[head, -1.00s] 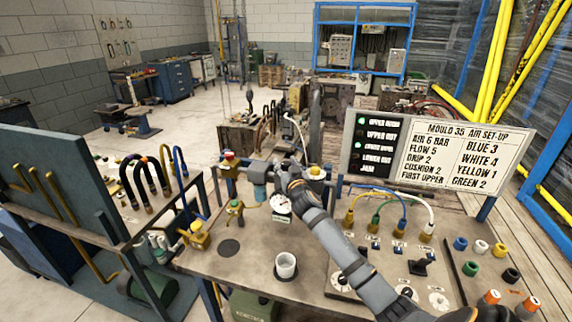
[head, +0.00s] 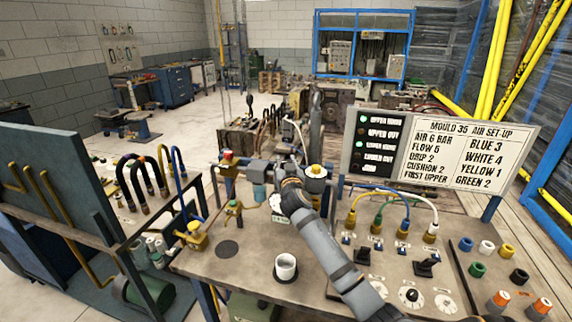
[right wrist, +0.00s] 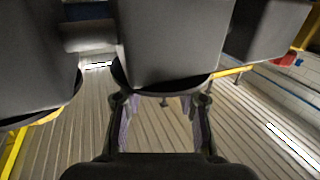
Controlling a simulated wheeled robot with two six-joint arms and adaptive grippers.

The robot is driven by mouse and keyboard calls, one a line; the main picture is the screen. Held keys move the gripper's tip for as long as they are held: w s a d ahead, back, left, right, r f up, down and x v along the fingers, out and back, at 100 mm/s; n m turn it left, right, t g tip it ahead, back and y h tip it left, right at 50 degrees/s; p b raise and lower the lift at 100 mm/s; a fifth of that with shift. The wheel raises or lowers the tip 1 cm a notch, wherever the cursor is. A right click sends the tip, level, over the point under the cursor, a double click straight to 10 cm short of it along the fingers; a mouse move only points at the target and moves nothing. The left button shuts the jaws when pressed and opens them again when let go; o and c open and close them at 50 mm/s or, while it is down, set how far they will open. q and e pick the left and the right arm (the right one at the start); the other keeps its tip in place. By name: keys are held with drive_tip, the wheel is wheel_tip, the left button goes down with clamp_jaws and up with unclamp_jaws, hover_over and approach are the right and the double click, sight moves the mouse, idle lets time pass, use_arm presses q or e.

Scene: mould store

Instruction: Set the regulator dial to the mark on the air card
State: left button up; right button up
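The air card (head: 468,148) is a white board at the right, headed "MOULD 35 AIR SET-UP" with the line "AIR 6 BAR". A round white gauge (head: 276,201) sits at the pipework at the back of the bench, mostly covered by my right arm, so its needle cannot be read. My right gripper (head: 289,183) is at the pipework just above the gauge. In the right wrist view its two fingers (right wrist: 160,122) stand apart with floor between them, just below a grey body (right wrist: 165,45); contact is unclear. Which part is the regulator dial is unclear. My left gripper is out of view.
A yellow-topped fitting (head: 316,171) stands right of my gripper. A control panel (head: 385,275) with hoses, levers and small dials is at the right, beside coloured caps (head: 487,247).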

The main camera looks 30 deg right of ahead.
drive_tip(key=o, duration=0.3)
drive_tip(key=v, duration=1.2)
